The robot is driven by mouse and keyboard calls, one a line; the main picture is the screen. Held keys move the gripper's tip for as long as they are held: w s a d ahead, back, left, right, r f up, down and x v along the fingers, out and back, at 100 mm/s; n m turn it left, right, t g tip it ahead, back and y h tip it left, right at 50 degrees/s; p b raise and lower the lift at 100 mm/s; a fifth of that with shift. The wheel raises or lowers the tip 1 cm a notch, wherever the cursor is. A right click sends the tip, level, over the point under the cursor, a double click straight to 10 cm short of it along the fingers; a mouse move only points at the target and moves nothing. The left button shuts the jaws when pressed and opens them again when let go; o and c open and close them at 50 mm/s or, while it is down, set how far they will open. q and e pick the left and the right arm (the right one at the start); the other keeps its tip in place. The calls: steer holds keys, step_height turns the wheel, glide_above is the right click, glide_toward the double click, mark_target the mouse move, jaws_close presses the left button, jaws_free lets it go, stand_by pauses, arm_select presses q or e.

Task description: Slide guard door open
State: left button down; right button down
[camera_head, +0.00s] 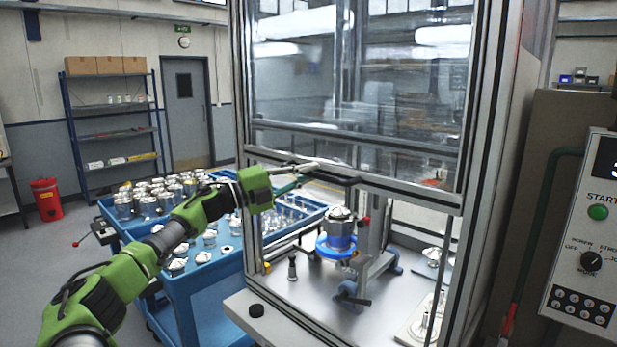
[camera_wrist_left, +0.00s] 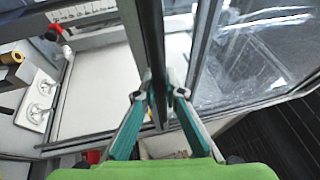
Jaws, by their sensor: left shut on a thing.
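The guard door (camera_head: 400,85) is a clear panel in a grey metal frame on the front of the machine. Its bottom rail lies at about mid-height of the front, and the space below it is open. A dark handle bar (camera_head: 341,178) runs along the bottom rail. My left gripper (camera_head: 318,166) reaches in from the left and is shut on the handle. In the left wrist view the teal fingers (camera_wrist_left: 161,92) close on both sides of the dark bar (camera_wrist_left: 148,40). My right gripper is not in view.
Below the door stands a fixture with a blue ring (camera_head: 336,247) and a metal housing (camera_head: 340,222). A blue cart (camera_head: 205,290) with several metal parts stands at the left. A control panel (camera_head: 585,250) with a green start button is at the right.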

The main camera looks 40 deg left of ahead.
arm_select(q)
steer(key=shift+r, duration=0.1)
steer(key=c, duration=2.1)
jaws_free()
steer(key=shift+s+a, duration=0.1)
steer(key=shift+s+f, duration=0.1)
steer(key=shift+f, duration=0.15)
steer(key=shift+v, duration=5.75)
steer(key=shift+r, duration=0.1)
